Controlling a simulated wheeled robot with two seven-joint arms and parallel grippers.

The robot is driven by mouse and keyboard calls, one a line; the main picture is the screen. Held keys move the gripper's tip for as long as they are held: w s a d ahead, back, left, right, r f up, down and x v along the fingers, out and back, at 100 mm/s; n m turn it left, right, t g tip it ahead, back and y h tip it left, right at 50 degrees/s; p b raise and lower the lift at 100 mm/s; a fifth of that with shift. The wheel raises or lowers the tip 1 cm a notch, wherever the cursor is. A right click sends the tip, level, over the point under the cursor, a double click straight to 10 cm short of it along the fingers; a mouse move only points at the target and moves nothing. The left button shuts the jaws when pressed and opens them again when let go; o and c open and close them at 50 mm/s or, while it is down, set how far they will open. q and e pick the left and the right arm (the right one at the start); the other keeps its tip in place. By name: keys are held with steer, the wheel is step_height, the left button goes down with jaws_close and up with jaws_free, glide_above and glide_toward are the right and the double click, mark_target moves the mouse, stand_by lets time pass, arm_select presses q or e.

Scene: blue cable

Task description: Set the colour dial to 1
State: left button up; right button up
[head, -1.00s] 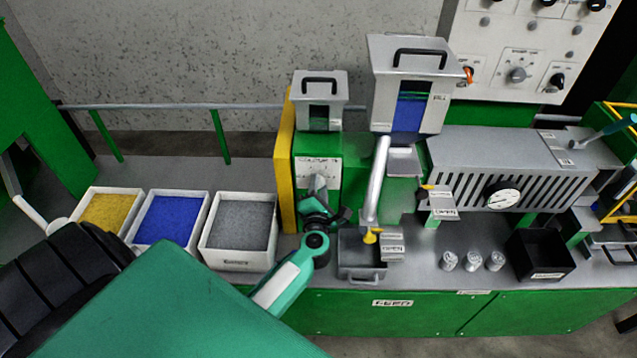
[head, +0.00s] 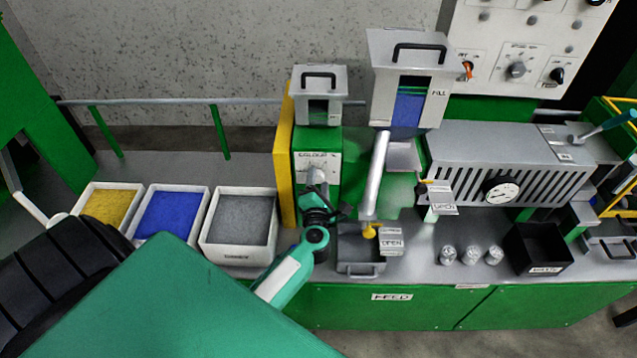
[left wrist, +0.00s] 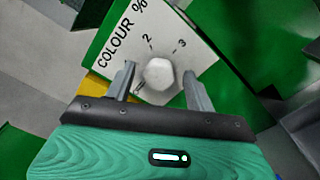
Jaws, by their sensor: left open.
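The colour dial (left wrist: 158,74) is a pale grey knob on a white plate (left wrist: 185,30) marked "COLOUR %" with the numbers 2 and 3 visible. My left gripper (left wrist: 158,82) is open, with one finger on either side of the knob; contact cannot be told. Its body hides the lower part of the plate. In the head view the dial (head: 316,172) sits on the green feeder front, below a small grey hopper. My left gripper (head: 317,192) is just below and in front of it, partly covering it. My right gripper is not in view.
A yellow panel (head: 284,165) stands just left of the dial. A slanted metal tube (head: 375,180) and a grey tray (head: 360,268) are to the right. White bins of yellow (head: 112,205), blue (head: 170,214) and grey (head: 240,222) granules stand left.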

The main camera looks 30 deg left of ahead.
arm_select(q)
steer(key=b+v, duration=0.3)
steer(key=v, duration=1)
steer(key=shift+s+d, duration=0.25)
steer(key=d+f+m+h, duration=0.3)
steer(key=f+m, duration=0.4)
steer(key=f, duration=0.3)
steer(key=d+f+m+h, duration=0.4)
steer(key=f+m, duration=0.2)
steer(key=f, duration=0.4)
steer(key=s+d+f+m+g+h, duration=0.1)
steer(key=s+f+m+g+h, duration=0.1)
steer(key=s+f+m, duration=0.45)
steer(key=s+d+f+m+g+h, duration=0.1)
steer(key=s+d+f+m+g, duration=0.15)
steer(key=f, duration=0.75)
steer(key=s+a+f+m+g, duration=0.2)
steer(key=s+f, duration=0.4)
steer(key=s, duration=0.4)
steer(key=s+a+f+m+g, duration=0.3)
steer(key=s+f+m+g, duration=0.1)
steer(key=s, duration=0.5)
steer(key=s+a+f+m+g, duration=0.3)
steer(key=s+f+m+g, duration=0.1)
steer(key=s+f, duration=0.5)
steer(key=shift+s+a+m+y, duration=0.25)
steer(key=shift+s+m+y, duration=0.15)
steer(key=shift+s, duration=0.4)
